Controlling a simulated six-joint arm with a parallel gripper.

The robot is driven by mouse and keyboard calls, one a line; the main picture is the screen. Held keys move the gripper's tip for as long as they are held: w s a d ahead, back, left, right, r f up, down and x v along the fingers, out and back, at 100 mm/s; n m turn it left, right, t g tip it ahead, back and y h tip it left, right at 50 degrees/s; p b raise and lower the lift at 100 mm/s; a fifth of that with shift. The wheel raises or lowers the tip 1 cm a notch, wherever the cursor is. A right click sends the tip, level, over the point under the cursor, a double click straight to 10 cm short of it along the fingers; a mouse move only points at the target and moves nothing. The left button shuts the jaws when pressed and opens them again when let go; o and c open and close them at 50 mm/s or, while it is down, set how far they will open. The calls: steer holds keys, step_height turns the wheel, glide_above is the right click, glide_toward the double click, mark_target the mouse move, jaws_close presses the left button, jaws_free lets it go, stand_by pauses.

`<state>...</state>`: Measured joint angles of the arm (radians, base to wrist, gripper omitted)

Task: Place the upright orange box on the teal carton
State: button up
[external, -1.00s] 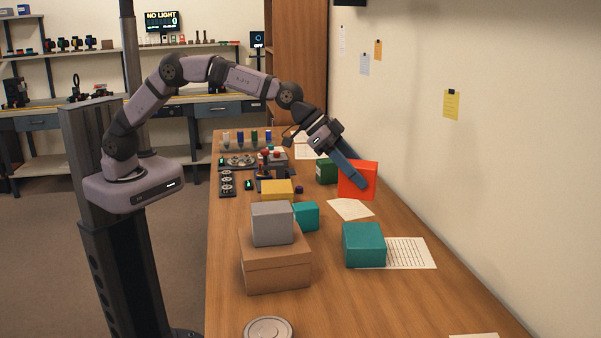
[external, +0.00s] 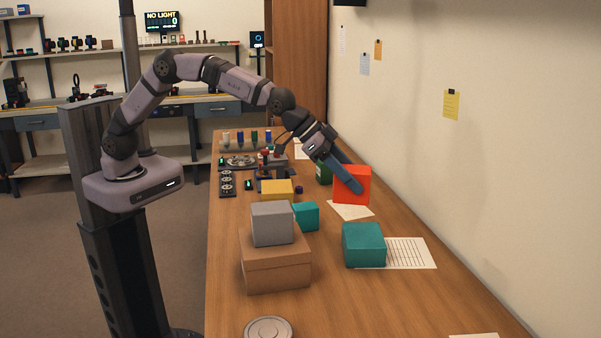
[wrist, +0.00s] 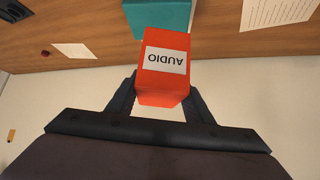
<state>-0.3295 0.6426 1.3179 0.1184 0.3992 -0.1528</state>
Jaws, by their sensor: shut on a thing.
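An orange-red box (external: 352,184) is held between the fingers of my gripper (external: 345,176), over the far right part of the bench. In the wrist view the box (wrist: 163,80) sits between the two dark fingers, and its white AUDIO label appears upside down. The box looks roughly upright; its clearance above the bench is hard to judge. A larger teal carton (external: 363,246) stands nearer the external camera, with a clear top, apart from the box. A teal carton also shows at the top of the wrist view (wrist: 160,14).
A smaller teal block (external: 306,216) stands beside a grey box (external: 272,223) on a brown carton (external: 275,268). A lined sheet (external: 408,253) lies by the larger teal carton. The wall borders the right side.

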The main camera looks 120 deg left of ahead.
steer(key=shift+f+p, duration=0.4)
steer(key=shift+f, duration=3.8)
steer(key=shift+f, duration=0.1)
steer(key=shift+f, duration=0.1)
steer(key=o, duration=1.2)
steer(key=shift+r, duration=0.25)
steer(key=b+v, duration=0.3)
steer(key=v, duration=0.9)
steer(key=shift+f, duration=0.1)
